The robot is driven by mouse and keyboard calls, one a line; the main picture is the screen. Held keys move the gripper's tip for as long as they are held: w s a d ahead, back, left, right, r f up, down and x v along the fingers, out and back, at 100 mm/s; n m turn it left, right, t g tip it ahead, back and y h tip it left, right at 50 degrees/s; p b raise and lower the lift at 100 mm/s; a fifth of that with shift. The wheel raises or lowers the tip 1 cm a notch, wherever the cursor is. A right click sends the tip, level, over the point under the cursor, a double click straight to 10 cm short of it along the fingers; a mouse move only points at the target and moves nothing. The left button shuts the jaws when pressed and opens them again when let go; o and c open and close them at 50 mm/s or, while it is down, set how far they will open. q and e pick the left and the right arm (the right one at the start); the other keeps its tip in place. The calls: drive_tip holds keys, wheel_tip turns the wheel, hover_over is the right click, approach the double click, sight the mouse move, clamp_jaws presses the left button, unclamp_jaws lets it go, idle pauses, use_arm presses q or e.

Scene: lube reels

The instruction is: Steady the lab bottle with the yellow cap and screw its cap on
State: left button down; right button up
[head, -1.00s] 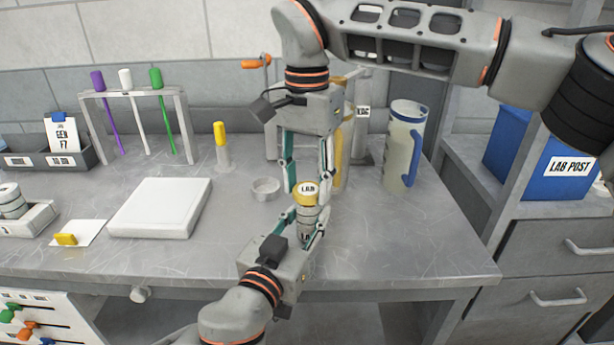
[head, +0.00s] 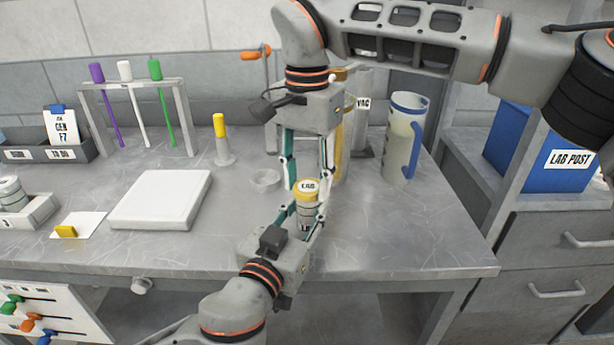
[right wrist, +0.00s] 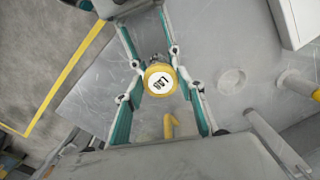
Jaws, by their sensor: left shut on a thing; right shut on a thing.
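The lab bottle (head: 305,213) stands upright near the front of the bench, its body partly hidden by fingers. Its yellow cap (head: 306,188), with a round white LAB label, sits at the top of the bottle; it also shows in the right wrist view (right wrist: 160,79). My left gripper (head: 305,221) reaches up from the front and is shut on the bottle body. My right gripper (head: 306,186) points down from above and is shut on the yellow cap, its fingers on either side. I cannot tell how far the cap is threaded.
A white slab (head: 160,199) lies to the left, with a clear dish (head: 266,180) and a yellow-topped tube (head: 221,140) behind. A jug (head: 403,140) with a blue handle stands behind right. A rack (head: 134,85) holds coloured sticks. The bench right of the bottle is clear.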

drive_tip(key=shift+f, duration=0.3)
drive_tip(key=m, duration=0.5)
drive_tip(key=shift+w+a+m, duration=0.1)
drive_tip(key=shift+m, duration=0.3)
drive_tip(key=m, duration=0.7)
drive_tip(key=shift+w, duration=0.15)
drive_tip(key=m, duration=0.7)
drive_tip(key=shift+w, duration=0.1)
drive_tip(key=m, duration=0.7)
drive_tip(key=o, duration=0.7)
